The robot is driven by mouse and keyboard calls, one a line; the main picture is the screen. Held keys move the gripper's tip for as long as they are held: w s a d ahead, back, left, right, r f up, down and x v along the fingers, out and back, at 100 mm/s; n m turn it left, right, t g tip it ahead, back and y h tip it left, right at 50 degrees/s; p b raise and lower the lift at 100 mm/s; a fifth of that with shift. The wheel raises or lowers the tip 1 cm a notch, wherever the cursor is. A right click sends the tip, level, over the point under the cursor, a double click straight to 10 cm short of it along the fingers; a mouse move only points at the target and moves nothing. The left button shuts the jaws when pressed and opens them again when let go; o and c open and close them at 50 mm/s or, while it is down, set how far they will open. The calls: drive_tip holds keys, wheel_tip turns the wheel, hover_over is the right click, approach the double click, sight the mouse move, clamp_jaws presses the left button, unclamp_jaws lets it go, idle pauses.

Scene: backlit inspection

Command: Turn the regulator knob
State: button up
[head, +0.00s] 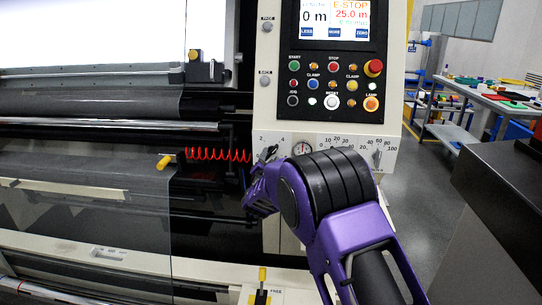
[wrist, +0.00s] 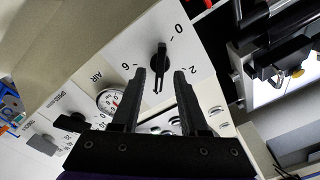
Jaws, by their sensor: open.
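The regulator knob (wrist: 160,58) is a black bar-shaped knob on a pale panel face, with a scale reading 0, 2 and 6 around it. In the wrist view it shows just beyond and between the two black fingertips of my gripper (wrist: 167,76). The fingers are open with nothing held. A gap shows on both sides of the knob; I cannot tell how far the fingertips are from it in depth. In the head view my purple gripper (head: 258,190) is at the panel's lower left, and the knob (head: 268,153) is partly hidden behind it.
A round gauge (wrist: 108,98) marked AIR sits beside the knob, with a speed knob (wrist: 70,122) farther along. Above are buttons and a red emergency stop (head: 374,67). A red coiled hose (head: 218,155) hangs left of the panel. A workbench (head: 490,100) stands at right.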

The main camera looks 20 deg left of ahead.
drive_tip(key=shift+x, duration=1.15)
clamp_jaws()
